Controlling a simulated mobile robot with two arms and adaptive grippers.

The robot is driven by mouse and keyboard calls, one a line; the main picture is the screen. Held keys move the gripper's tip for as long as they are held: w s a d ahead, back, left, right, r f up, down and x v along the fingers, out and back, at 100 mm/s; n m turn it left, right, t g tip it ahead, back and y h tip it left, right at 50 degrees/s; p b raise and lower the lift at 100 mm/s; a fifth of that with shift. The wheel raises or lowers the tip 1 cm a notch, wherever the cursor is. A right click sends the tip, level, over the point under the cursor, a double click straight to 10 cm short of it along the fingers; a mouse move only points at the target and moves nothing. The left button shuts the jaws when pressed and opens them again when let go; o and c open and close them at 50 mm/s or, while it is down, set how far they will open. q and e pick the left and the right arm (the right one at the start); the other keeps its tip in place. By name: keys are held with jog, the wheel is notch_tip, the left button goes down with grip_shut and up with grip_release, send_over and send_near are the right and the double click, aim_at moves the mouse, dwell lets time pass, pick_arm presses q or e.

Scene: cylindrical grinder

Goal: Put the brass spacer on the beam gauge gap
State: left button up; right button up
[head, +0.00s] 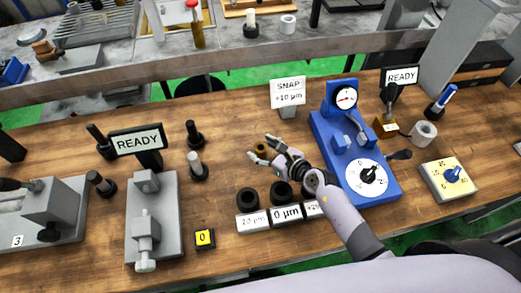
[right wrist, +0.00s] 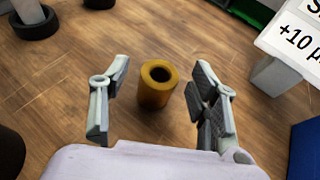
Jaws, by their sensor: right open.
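The brass spacer (head: 261,148), a short hollow cylinder, stands upright on the wooden bench. In the right wrist view the spacer (right wrist: 155,88) lies between the spread fingers of my right gripper (right wrist: 158,105), apart from both. In the head view my right gripper (head: 266,151) is open around the spacer's side. To its right is a blue gauge (head: 378,190) with a round dial and a black knob; small blue blocks sit on its base. A grey fixture (head: 150,215) stands at left by a READY sign (head: 137,141). I cannot tell which is the beam gauge. My left gripper is not in view.
A SNAP +10 µm sign (head: 288,93) stands behind the spacer. Black rings (head: 248,197) and µm labels (head: 286,215) lie near my right forearm. Dark-based pegs (head: 197,164) stand left of the spacer. A cream knob box (head: 448,180) is at right.

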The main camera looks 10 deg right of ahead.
jog(key=shift+w+a+f, duration=0.2)
jog(key=shift+w+a, duration=0.1)
jog(key=shift+w, duration=0.2)
jog(key=shift+s, duration=0.1)
jog(key=shift+c, duration=0.6)
grip_shut()
